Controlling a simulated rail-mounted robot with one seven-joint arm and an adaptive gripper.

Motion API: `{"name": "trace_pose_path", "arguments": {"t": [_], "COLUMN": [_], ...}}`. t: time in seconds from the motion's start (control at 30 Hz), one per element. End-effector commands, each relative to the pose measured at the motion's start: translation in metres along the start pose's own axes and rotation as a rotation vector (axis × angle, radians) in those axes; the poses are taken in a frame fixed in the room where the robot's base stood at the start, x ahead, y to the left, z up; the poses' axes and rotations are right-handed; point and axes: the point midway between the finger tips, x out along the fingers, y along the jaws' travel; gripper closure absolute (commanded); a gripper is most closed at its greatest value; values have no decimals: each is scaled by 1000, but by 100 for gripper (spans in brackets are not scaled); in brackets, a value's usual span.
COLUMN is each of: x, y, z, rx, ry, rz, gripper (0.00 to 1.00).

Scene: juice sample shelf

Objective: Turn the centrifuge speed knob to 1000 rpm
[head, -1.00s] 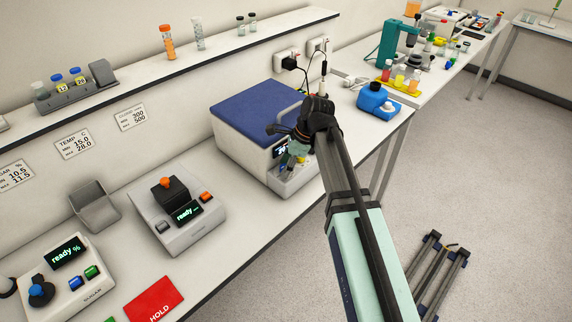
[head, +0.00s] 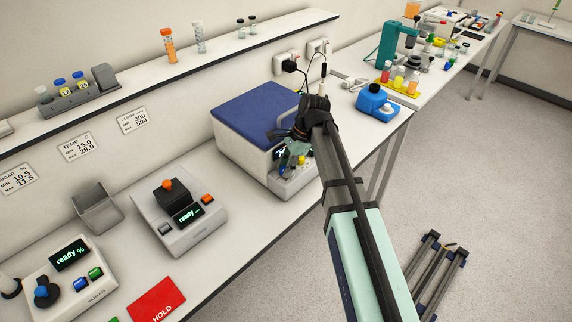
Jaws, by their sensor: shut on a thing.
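The centrifuge (head: 262,112), a white box with a blue lid, stands on the bench at the picture's middle. Its sloped front panel (head: 306,178) faces the lower right, with a dark display mostly covered by my gripper. My gripper (head: 289,166) is at this panel, pointing down at it, with its teal fingers shut on what appears to be the speed knob. The knob itself is hidden behind the fingers. The display's reading and the knob's setting cannot be made out.
A device with a "ready" display (head: 181,222) and a sugar meter (head: 68,280) stand left on the bench, by a red HOLD card (head: 157,298). A wall shelf (head: 215,58) holds vials above.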

Motion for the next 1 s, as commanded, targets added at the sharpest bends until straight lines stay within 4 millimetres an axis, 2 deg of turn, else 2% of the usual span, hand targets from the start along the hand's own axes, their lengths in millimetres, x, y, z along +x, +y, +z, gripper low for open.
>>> {"name": "trace_pose_path", "arguments": {"t": [0.43, 1.0], "x": [0, 1], "y": [-1, -1], "z": [0, 0], "rx": [-257, -310], "ry": [0, 2], "rz": [109, 130], "gripper": [100, 100]}}
